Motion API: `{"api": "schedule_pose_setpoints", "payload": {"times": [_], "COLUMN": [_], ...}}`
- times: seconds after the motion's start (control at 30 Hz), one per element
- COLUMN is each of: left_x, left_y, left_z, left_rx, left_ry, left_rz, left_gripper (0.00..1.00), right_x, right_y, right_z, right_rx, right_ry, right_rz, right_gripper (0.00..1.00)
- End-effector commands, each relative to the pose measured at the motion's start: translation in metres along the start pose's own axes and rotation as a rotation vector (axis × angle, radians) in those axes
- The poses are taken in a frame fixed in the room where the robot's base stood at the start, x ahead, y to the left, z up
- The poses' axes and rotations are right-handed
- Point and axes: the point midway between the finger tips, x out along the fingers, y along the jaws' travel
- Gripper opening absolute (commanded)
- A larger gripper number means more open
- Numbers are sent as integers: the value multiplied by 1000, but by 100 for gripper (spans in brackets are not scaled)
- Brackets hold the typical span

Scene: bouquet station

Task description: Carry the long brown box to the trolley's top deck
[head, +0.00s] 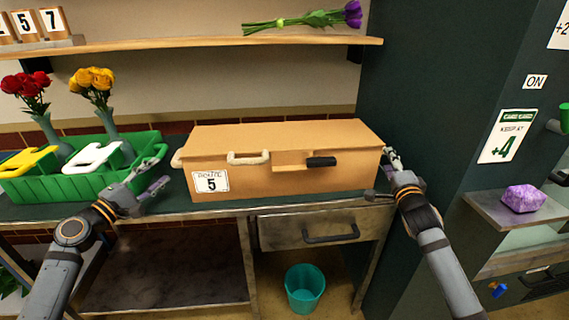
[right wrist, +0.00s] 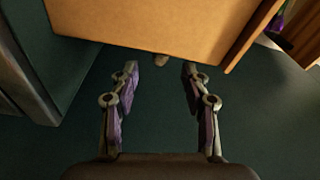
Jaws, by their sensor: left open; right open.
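The long brown box (head: 285,150) sits on the workbench, with a white label reading 5 on its front. A pale handle (head: 177,158) sticks out at its left end; its front has a pale handle and a dark one. My left gripper (head: 158,172) is open and empty, a little left of the box's left end. My right gripper (head: 381,176) is open at the box's right end. In the right wrist view the box (right wrist: 165,22) lies just ahead of the open fingers, with a small pale handle part (right wrist: 160,60) between their tips. I see no trolley.
A green caddy (head: 85,185) with flower vases stands left of the box, close to my left gripper. A dark green cabinet wall (head: 440,90) rises at the right. A shelf (head: 200,42) runs above; a teal bin (head: 304,288) stands below.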

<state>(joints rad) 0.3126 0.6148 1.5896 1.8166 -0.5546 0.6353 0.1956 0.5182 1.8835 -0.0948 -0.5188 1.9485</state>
Motion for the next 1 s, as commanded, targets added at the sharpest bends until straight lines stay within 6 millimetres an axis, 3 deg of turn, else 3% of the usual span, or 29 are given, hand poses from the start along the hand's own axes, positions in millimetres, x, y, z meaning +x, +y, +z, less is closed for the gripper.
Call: {"api": "schedule_pose_setpoints", "payload": {"times": [0.2, 0.4, 0.6, 0.87, 1.0], "left_x": [44, 74, 86, 87, 87], "left_y": [2, 1, 0, 0, 0], "left_z": [1, 1, 1, 1, 1], "left_rx": [-5, -4, -2, -1, -1], "left_ry": [-1, -1, -1, -1, -1], "left_rz": [4, 2, -1, -1, -1], "left_gripper": [47, 47, 47, 47, 30], "right_x": [43, 73, 86, 87, 86], "right_y": [-1, -1, 0, 0, 0], "right_z": [0, 0, 1, 1, 1], "right_rx": [6, 3, 1, 0, 0], "right_ry": [1, 0, -1, -1, -1], "right_rz": [0, 0, 0, 0, 0], "right_gripper": [47, 47, 47, 47, 31]}}
